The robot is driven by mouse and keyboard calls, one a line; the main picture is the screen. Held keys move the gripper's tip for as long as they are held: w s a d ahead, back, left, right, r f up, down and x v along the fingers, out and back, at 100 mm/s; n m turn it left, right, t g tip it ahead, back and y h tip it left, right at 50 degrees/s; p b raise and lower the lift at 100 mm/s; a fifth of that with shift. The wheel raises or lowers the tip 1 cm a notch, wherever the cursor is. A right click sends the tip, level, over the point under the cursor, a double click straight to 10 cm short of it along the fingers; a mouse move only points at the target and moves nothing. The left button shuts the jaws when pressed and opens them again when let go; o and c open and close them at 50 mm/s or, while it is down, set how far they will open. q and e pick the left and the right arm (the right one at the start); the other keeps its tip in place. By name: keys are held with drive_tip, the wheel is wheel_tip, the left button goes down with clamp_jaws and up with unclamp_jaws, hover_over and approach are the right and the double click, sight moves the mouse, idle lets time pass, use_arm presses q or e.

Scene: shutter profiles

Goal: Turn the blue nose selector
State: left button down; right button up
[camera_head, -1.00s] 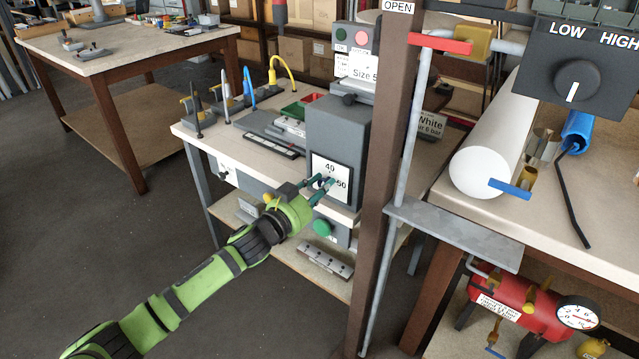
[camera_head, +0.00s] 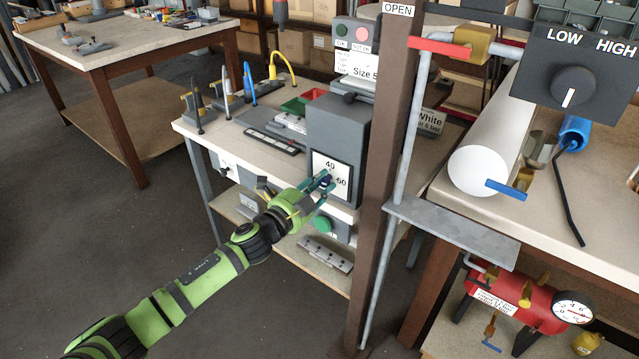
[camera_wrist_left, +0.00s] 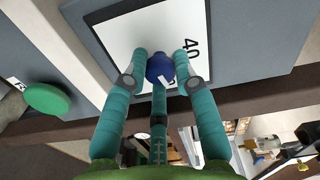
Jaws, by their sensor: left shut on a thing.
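The blue nose selector (camera_wrist_left: 160,68) is a small round blue knob with a white mark. It sits on a white dial plate (camera_wrist_left: 120,35) with the number 40 in the left wrist view. In the head view the plate (camera_head: 341,165) shows 40 and 50 on the front of a grey machine (camera_head: 338,125). My left gripper (camera_wrist_left: 162,75) has its teal fingers around the knob, shut on it. In the head view the left gripper (camera_head: 322,184) covers most of the knob. My right gripper is in neither view.
A green button (camera_head: 321,224) is below the dial, and also shows in the left wrist view (camera_wrist_left: 48,100). A brown post (camera_head: 382,180) stands just right of the machine. Several small tools stand on the bench (camera_head: 215,140) to the left.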

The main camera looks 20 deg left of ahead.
use_arm(q)
drive_tip(key=shift+d+r+m, duration=0.25)
drive_tip(key=shift+m, duration=0.85)
drive_tip(key=shift+f, duration=0.1)
drive_tip(key=c, duration=1)
unclamp_jaws()
drive_tip(key=shift+d, duration=0.1)
drive_tip(key=shift+f, duration=0.1)
drive_tip(key=shift+s+a, duration=0.15)
drive_tip(key=shift+a, duration=0.05)
drive_tip(key=shift+s+a+f, duration=0.1)
drive_tip(key=shift+s, duration=0.2)
drive_tip(key=v, duration=1.1)
drive_tip(key=shift+s, duration=0.1)
